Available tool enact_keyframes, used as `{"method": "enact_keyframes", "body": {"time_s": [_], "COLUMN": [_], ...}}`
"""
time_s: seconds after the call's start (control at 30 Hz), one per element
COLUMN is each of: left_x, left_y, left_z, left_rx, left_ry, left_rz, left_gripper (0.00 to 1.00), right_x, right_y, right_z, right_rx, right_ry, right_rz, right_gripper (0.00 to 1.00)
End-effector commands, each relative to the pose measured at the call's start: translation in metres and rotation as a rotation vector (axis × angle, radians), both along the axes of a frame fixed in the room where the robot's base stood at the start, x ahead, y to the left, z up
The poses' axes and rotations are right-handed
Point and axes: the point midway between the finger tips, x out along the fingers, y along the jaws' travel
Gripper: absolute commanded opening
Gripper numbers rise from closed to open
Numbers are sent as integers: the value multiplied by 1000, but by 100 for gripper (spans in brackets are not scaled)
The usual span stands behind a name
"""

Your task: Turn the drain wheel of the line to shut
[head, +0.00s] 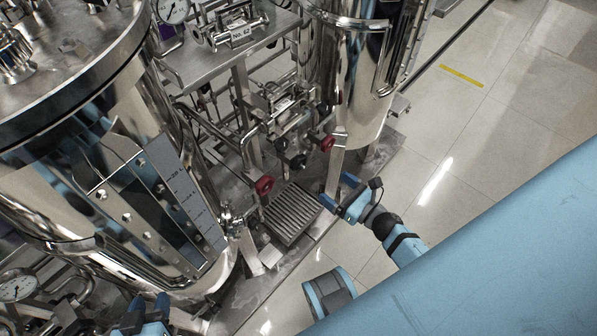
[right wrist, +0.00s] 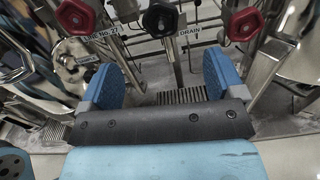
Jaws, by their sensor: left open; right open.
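The dark drain wheel (right wrist: 160,19) is at the top middle of the right wrist view, beside a label reading DRAIN (right wrist: 190,32). In the head view the dark wheel (head: 298,161) sits low on the pipework between two red wheels. My right gripper (head: 339,192) is open and empty, to the right of and nearer than the dark wheel. Its spread fingers also show in the right wrist view (right wrist: 164,72), with the wheel beyond them and apart from them. My left gripper (head: 149,302) is open at the bottom left, far from the wheels.
Red wheels flank the dark one, left (head: 264,185) and right (head: 327,143). A sign reading LINE NO. 27 (right wrist: 104,38) is by the left one. A floor grate (head: 291,214) lies below. Large steel tanks (head: 180,200) (head: 365,100) stand on both sides. Tiled floor at right is clear.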

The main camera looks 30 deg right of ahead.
Motion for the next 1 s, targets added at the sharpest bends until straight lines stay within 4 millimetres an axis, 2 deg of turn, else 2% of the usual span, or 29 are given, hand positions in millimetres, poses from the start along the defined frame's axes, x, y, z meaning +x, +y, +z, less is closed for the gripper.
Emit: {"method": "enact_keyframes", "body": {"time_s": [0.03, 0.27, 0.7, 0.9, 1.0], "left_x": [0, 1, 1, 1, 1], "left_y": [-1, -2, -2, -1, -1], "left_z": [-5, 2, -2, -3, -3], "left_rx": [-2, -8, -7, -7, -7], "left_ry": [-1, -11, -10, -9, -9], "left_rz": [-1, -3, -3, 0, 0], "left_gripper": [43, 43, 43, 43, 43], "right_x": [1, 15, 99, 124, 129], "right_y": [-1, 4, 33, 41, 43], "right_z": [-7, -7, -7, -7, -7], "right_rx": [-39, -88, -85, -84, -84], "right_ry": [-15, -35, -34, -33, -32], "right_rz": [8, 20, 18, 18, 17], "right_gripper": [88, 88, 88, 88, 88]}}
